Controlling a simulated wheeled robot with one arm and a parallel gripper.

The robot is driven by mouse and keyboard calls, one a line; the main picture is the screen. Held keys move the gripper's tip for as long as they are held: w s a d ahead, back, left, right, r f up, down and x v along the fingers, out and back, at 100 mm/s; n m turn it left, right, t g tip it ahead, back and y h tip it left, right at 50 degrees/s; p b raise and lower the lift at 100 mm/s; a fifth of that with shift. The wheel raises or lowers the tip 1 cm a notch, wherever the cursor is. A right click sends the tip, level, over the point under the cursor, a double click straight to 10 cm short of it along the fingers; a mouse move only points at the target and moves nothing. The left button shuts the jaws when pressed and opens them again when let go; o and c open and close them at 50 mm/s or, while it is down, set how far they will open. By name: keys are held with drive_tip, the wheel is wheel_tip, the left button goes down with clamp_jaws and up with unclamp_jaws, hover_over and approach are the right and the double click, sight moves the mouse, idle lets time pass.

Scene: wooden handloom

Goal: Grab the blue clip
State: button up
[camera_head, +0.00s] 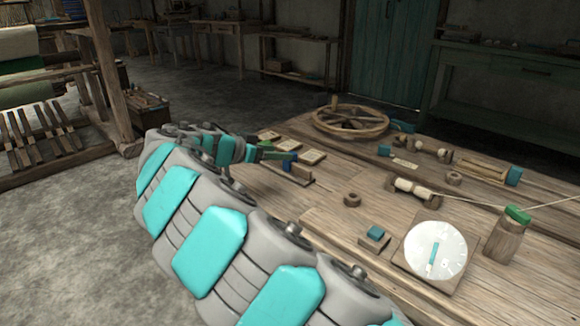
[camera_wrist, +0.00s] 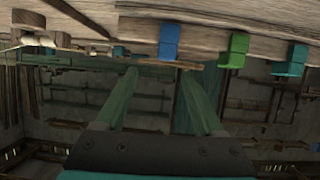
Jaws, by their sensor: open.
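The blue clip (camera_wrist: 170,42) is in the wrist view at the top centre, beyond my fingertips and nearer the right finger. A green clip (camera_wrist: 235,50) and a teal clip (camera_wrist: 290,58) stand in a row to its right. My gripper (camera_wrist: 158,78) is open, with two green fingers apart and nothing between them. In the head view my gripper (camera_head: 274,154) is at the table's far left edge, close beside a small blue piece (camera_head: 290,156) on a wooden holder (camera_head: 299,171). My gripper partly hides that area, and contact cannot be told.
A loom (camera_head: 105,75) stands at the left.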

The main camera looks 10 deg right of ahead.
drive_tip(key=shift+w+a+f, duration=0.3)
drive_tip(key=shift+a, duration=0.1)
drive_tip(key=shift+w+d+f, duration=0.15)
drive_tip(key=shift+w+d, duration=0.05)
drive_tip(key=x, duration=0.7)
drive_tip(key=shift+s, duration=0.1)
clamp_jaws()
